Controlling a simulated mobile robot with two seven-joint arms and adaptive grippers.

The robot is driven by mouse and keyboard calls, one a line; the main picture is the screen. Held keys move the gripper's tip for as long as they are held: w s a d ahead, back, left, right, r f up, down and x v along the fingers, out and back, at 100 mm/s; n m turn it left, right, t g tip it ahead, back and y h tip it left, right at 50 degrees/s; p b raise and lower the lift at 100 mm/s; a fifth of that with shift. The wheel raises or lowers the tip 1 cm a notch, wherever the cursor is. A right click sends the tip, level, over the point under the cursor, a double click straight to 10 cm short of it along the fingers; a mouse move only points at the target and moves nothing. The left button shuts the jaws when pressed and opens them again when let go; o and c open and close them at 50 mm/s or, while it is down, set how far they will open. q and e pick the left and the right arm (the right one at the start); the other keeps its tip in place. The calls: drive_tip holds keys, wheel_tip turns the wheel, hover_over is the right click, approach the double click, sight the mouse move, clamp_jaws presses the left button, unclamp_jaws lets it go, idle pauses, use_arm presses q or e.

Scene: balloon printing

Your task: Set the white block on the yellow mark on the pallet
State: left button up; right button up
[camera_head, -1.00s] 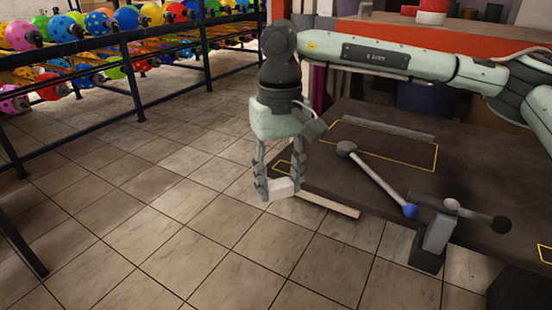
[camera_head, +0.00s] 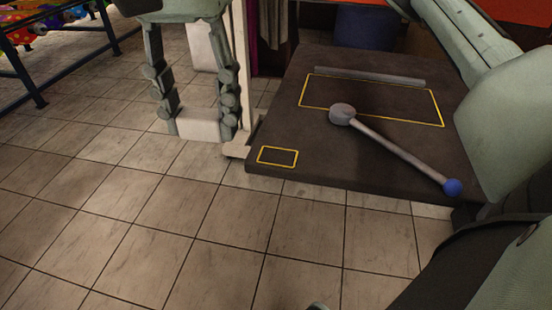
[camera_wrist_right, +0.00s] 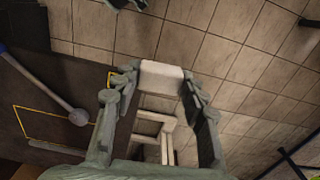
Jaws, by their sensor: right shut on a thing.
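The white block (camera_head: 203,125) is between the fingertips of my right gripper (camera_head: 200,124), which is shut on it. The wrist view shows the block (camera_wrist_right: 161,73) held across both fingertips. In the head view it appears left of the dark pallet (camera_head: 330,165), with tiled floor behind it. The small yellow mark (camera_head: 277,156) is an empty outlined rectangle at the pallet's near left corner, right of the block. In the wrist view, the mark (camera_wrist_right: 111,78) is partly hidden by a finger.
A mallet (camera_head: 385,145) with a blue end lies across the pallet, over the larger yellow outline (camera_head: 318,108). A grey bar (camera_head: 370,76) lies behind it. A pale frame (camera_head: 240,90) stands at the pallet's left edge. A balloon rack (camera_head: 60,50) is at upper left.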

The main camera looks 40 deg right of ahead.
drive_tip(key=shift+s+d+r+m, duration=0.1)
drive_tip(key=shift+s+m, duration=0.2)
drive_tip(key=shift+s, duration=0.1)
hover_over(278, 157)
wheel_tip(278, 157, down, 7)
drive_tip(key=shift+r, duration=0.15)
wheel_tip(278, 157, down, 4)
drive_tip(key=shift+r, duration=0.1)
use_arm(q)
drive_tip(key=shift+s, duration=0.1)
use_arm(e)
drive_tip(key=shift+f, duration=0.2)
drive_tip(key=shift+f, duration=0.1)
drive_tip(key=o, duration=1)
use_arm(q)
drive_tip(key=shift+r, duration=0.6)
use_arm(e)
drive_tip(key=shift+o, duration=0.2)
